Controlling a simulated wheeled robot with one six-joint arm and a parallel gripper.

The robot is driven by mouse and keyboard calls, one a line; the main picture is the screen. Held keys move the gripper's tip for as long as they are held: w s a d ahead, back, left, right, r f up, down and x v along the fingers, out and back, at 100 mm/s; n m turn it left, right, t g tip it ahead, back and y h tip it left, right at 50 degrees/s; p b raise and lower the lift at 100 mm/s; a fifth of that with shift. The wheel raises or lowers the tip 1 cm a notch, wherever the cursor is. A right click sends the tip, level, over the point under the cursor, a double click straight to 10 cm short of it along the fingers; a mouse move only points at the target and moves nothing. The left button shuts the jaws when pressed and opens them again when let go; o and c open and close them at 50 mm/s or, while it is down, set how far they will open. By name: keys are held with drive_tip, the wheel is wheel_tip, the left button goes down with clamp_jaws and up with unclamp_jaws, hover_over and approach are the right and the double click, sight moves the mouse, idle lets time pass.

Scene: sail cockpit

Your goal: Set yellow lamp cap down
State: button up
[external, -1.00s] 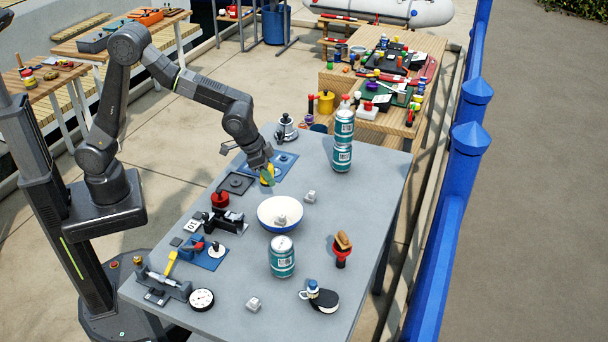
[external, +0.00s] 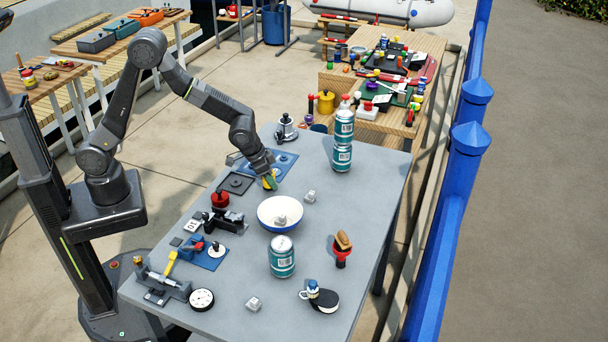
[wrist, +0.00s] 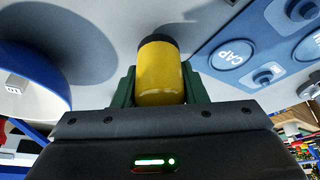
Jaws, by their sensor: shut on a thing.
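The yellow lamp cap (wrist: 161,76) is a yellow cylinder with a dark far end, held between the green fingers of my gripper (wrist: 160,88) in the wrist view. My gripper (external: 270,183) is shut on it. In the external view the cap (external: 266,182) is partly hidden by the fingers, low over the grey table between the blue board and the bowl. A shadow lies by its far end; I cannot tell whether it touches the table. The blue board (wrist: 207,62) has a round spot marked "CAP" (wrist: 232,54), to the right of the cap in the wrist view.
A white and blue bowl (external: 264,222) with a small light thing in it stands close in front of my gripper. A dark square tray (external: 236,184) lies to its left. Stacked teal cans (external: 343,140) stand to the right.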

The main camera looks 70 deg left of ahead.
drive_tip(key=shift+f, duration=0.6)
drive_tip(key=shift+f, duration=0.2)
drive_tip(key=o, duration=1)
drive_tip(key=shift+r, duration=0.1)
drive_tip(key=shift+r, duration=0.35)
drive_tip(key=b+v, duration=0.1)
drive_tip(key=v, duration=1)
drive_tip(key=shift+s+r, duration=0.1)
drive_tip(key=shift+r, duration=0.15)
